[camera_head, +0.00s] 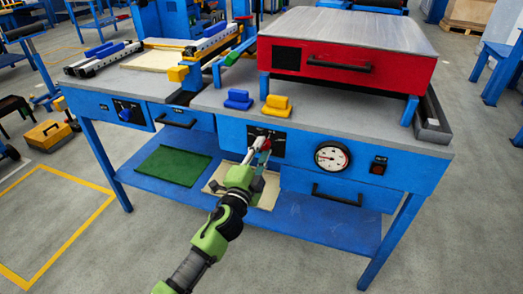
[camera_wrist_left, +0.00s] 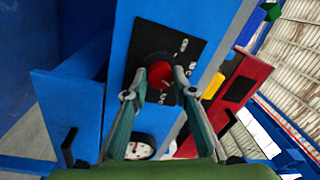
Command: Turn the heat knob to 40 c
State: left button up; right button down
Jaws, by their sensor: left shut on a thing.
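The heat knob is red (camera_wrist_left: 155,70) and sits on a black scale plate (camera_wrist_left: 171,45) on the blue front panel in the left wrist view. The plate carries small white marks, too small to read. In the head view the knob (camera_head: 266,143) is partly covered by my left gripper (camera_head: 258,147), which reaches the panel from below. In the left wrist view the two fingertips of my left gripper (camera_wrist_left: 160,80) are on either side of the knob and shut on it. The knob's pointer is hidden. My right gripper is not in view.
A round white gauge (camera_head: 332,157) and a small red switch (camera_head: 378,165) are right of the knob. A red press box (camera_head: 345,55) stands on the bench. Another dark blue knob (camera_head: 127,111) is at the left. Blue (camera_head: 239,98) and yellow (camera_head: 277,104) blocks lie above the panel.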

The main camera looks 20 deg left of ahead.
pick_arm(q)
jog(key=o, duration=1.1)
jog(key=shift+s, duration=0.1)
jog(key=s, duration=0.8)
jog(key=s+f, duration=0.1)
jog(key=s, duration=0.2)
jog(key=shift+s+a, duration=0.15)
jog(key=shift+s, duration=0.25)
